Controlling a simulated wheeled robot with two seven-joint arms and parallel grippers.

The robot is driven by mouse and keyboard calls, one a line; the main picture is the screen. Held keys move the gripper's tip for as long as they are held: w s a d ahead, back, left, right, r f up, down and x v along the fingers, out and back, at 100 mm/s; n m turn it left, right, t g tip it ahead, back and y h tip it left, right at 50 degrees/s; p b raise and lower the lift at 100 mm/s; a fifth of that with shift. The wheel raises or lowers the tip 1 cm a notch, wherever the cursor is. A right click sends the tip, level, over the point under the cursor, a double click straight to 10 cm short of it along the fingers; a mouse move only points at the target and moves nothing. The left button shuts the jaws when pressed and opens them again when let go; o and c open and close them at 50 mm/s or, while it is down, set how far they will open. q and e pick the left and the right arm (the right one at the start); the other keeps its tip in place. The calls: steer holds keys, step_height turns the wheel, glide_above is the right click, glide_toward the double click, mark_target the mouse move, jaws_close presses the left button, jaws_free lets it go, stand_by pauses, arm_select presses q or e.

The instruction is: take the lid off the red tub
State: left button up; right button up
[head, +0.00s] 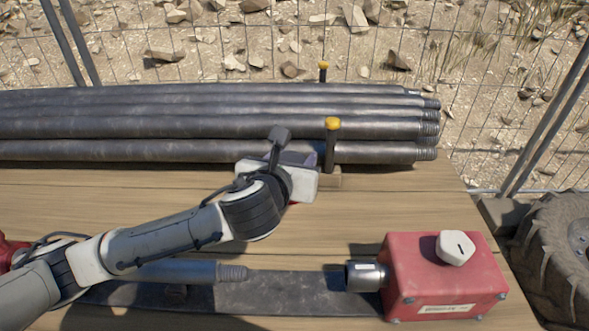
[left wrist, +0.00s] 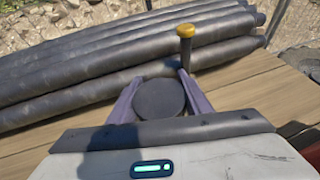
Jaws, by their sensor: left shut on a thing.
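My left gripper (head: 308,160) is over the middle of the wooden table, in front of the pipe stack. In the left wrist view its two purple fingers (left wrist: 160,97) are shut on a dark round lid (left wrist: 159,99), one finger on each side. In the head view the gripper and wrist hide the lid. A small patch of red (head: 293,203) shows just under the gripper; it may be part of the red tub, but the rest is hidden. I cannot tell whether the lid touches the tub. My right gripper is not in view.
Steel pipes (head: 200,125) lie stacked at the back, beside a yellow-topped post (head: 332,145). A red box (head: 440,285) with a white knob stands front right. A pipe with a threaded end (head: 200,271) lies in front. The table (head: 385,205) right of the gripper is clear.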

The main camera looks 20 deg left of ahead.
arm_select(q)
steer(key=shift+r, duration=0.2)
steer(key=o, duration=0.6)
steer(key=c, duration=0.8)
steer(key=s+a+r, duration=0.1)
steer(key=r, duration=0.1)
steer(key=s+a+r, duration=0.1)
steer(key=r, duration=0.1)
steer(key=s+a+r, duration=0.1)
steer(key=r, duration=0.1)
steer(key=shift+r, duration=0.25)
steer(key=shift+m+h, duration=0.3)
steer(key=shift+h, duration=0.1)
steer(key=s+r, duration=0.1)
steer(key=s+a+r, duration=0.1)
steer(key=s+r, duration=0.1)
steer(key=s+a+r, duration=0.1)
steer(key=s+r, duration=0.1)
steer(key=shift+s, duration=0.1)
